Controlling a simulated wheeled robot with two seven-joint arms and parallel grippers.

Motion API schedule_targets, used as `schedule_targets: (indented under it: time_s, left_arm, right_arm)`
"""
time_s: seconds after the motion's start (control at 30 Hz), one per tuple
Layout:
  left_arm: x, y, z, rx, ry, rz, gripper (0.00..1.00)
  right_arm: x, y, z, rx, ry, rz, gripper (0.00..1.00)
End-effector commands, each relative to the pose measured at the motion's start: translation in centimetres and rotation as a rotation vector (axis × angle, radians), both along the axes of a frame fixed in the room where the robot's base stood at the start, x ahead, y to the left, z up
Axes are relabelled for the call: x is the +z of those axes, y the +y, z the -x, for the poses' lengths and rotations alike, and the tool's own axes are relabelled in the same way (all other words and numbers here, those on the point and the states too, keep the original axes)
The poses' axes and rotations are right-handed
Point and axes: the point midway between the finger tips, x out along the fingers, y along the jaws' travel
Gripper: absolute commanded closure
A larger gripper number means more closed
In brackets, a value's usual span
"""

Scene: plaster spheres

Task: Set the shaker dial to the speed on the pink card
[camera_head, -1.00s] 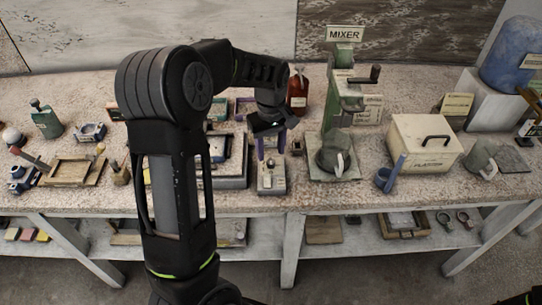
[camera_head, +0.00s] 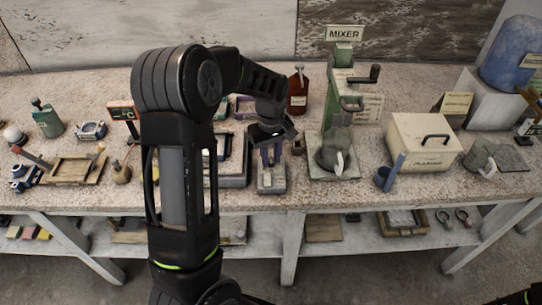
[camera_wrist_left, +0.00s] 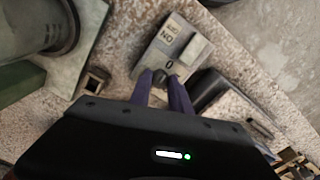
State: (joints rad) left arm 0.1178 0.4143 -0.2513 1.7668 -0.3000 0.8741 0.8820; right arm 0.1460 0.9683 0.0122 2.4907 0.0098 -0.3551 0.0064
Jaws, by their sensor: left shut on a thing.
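My left gripper (camera_head: 271,163) reaches down over a small pale grey control box (camera_head: 271,186) on the bench. In the left wrist view its purple fingers (camera_wrist_left: 163,78) are shut on a small dark dial (camera_wrist_left: 160,76) on the box (camera_wrist_left: 175,45). A "0" mark shows just beyond the fingers; they hide most of the dial, so I cannot read its setting. A grey platform (camera_head: 234,182) stands left of the box, partly behind my arm. I cannot make out a pink card for certain; a small reddish sign (camera_head: 122,111) stands at the left.
A green mixer (camera_head: 341,110) stands close to the right of the box. Behind is a brown bottle (camera_head: 298,92). A cream lidded box (camera_head: 424,143) and a blue cup (camera_head: 384,179) are farther right. A wooden tray (camera_head: 72,180) lies at the left.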

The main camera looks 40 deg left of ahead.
Motion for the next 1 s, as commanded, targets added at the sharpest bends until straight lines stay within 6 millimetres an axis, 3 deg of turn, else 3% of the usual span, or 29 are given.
schedule_targets:
  time_s: [0.13, 0.67, 1.0]
  left_arm:
    - [0.02, 0.00, -0.01, 0.000, 0.000, 0.000, 1.00]
    - [0.00, 0.01, -0.03, -0.026, -0.001, 0.001, 1.00]
    - [-0.08, 0.06, -0.01, -0.188, -0.001, -0.001, 1.00]
  right_arm:
    - [0.01, 0.00, 0.00, 0.000, 0.000, 0.000, 0.52]
    - [-0.14, 0.00, -0.02, 0.000, -0.001, 0.000, 0.52]
    - [-0.81, 0.05, -0.11, 0.001, -0.004, -0.002, 0.52]
